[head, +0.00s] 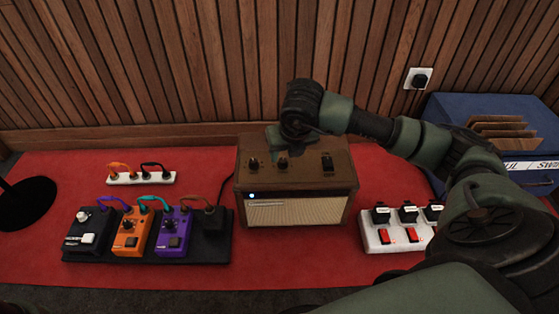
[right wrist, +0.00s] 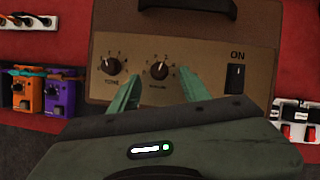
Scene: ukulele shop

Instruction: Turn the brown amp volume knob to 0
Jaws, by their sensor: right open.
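The brown amp (head: 347,207) stands on the red mat, with a light grille on its front. Its volume knob (right wrist: 159,71) is dark and round and sits between the tone knob (right wrist: 110,66) and the ON switch (right wrist: 236,78). Its light pointer mark points roughly up in the right wrist view; the exact number is too small to read. My right gripper (head: 278,139) is over the back of the amp's top. In the right wrist view its open green fingers (right wrist: 158,88) lie on either side of the volume knob, apart from each other, with nothing held.
A pedalboard (head: 218,247) with black, orange and purple pedals lies left of the amp. A white power strip (head: 140,178) lies behind it. Another white strip with red switches (head: 386,236) is at the right, near a blue case (head: 470,107). A slatted wood wall stands behind.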

